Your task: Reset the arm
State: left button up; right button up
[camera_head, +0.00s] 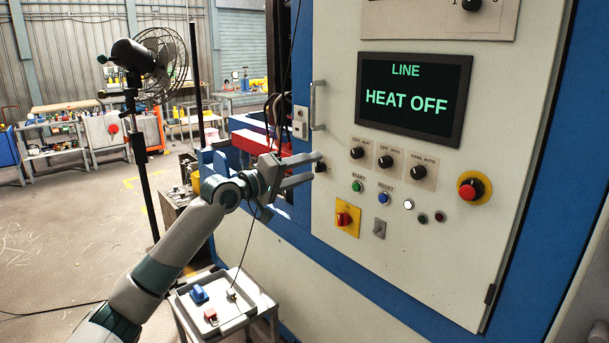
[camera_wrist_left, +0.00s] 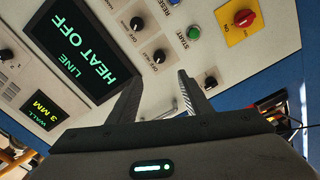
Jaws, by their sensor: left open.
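My left arm comes in from the lower left in the head view. Its gripper (camera_head: 314,168) is open in front of the left part of the white control panel (camera_head: 470,270). Its fingers point at the panel and nothing shows between them. In the left wrist view the two dark fingers (camera_wrist_left: 160,90) stand apart, with the panel face and a metal handle beyond them. Whether a fingertip touches the panel cannot be told. A dark knob or latch (camera_head: 320,167) shows by the fingertips in the head view. My right gripper is not in view.
The panel carries a "HEAT OFF" screen (camera_head: 414,100), a red emergency button (camera_head: 473,187), a red-yellow switch (camera_head: 346,218) and a vertical handle (camera_head: 316,105). A small tray table (camera_head: 258,299) stands below my arm. A fan (camera_head: 160,65) stands behind. Open floor lies at the left.

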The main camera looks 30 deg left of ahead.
pick_arm(q)
jog(key=shift+s+a, duration=0.15)
jog(key=shift+s, duration=0.2)
dwell(0.3)
